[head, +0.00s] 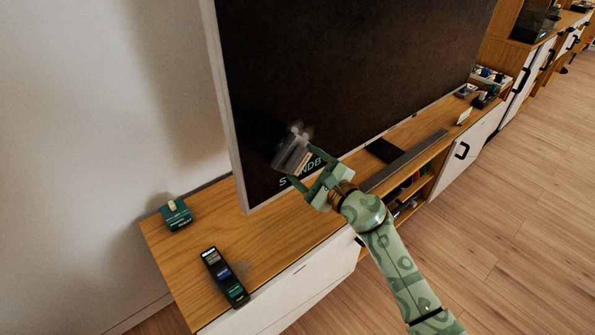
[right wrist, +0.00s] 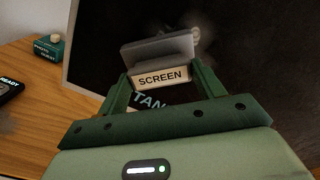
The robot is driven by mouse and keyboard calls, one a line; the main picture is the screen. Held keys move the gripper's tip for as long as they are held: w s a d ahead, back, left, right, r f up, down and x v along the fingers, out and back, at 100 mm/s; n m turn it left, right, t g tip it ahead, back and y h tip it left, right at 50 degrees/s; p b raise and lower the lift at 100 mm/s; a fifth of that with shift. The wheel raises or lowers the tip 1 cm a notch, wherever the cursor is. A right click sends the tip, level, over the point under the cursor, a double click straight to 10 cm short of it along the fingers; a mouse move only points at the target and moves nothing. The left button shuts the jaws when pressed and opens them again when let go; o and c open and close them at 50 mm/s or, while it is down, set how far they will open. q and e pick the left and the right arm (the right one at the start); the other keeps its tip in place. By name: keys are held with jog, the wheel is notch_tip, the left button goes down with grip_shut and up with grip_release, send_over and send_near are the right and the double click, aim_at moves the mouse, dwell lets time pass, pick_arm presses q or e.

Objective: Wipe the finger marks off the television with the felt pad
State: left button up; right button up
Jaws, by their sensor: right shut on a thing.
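The television (head: 360,60) stands on a wooden cabinet, its dark screen showing STANDBY in its lower left part. Pale, hazy finger marks (head: 300,131) show on the screen just above the pad, and also in the right wrist view (right wrist: 207,40). My right gripper (head: 304,167) is shut on the grey felt pad (head: 289,153), whose pale backing reads SCREEN in the right wrist view (right wrist: 160,49). The pad is at the lower left of the screen and partly covers the lettering. I cannot tell whether it touches the glass. My left gripper is not in view.
A long grey bar (head: 405,160) lies before the screen. Small items (head: 485,80) stand at the far right end. Wood between box and screen is clear.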

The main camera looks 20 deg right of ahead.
jog(key=shift+w+d+b, duration=1.55)
jog(key=shift+d+b, duration=0.2)
jog(key=shift+d, duration=2.1)
pick_arm(q)
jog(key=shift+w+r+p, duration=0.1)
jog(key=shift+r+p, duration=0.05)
jog(key=shift+p, duration=1.8)
pick_arm(e)
jog(key=shift+s+a+r, duration=0.25)
jog(key=shift+a+r, duration=0.05)
jog(key=shift+a, duration=0.35)
jog(key=shift+s+a+r, duration=0.2)
jog(key=shift+a+r, duration=0.1)
jog(key=shift+a, duration=0.4)
jog(key=shift+s+a+r, duration=0.25)
jog(key=shift+a+r, duration=0.05)
jog(key=shift+a, duration=0.35)
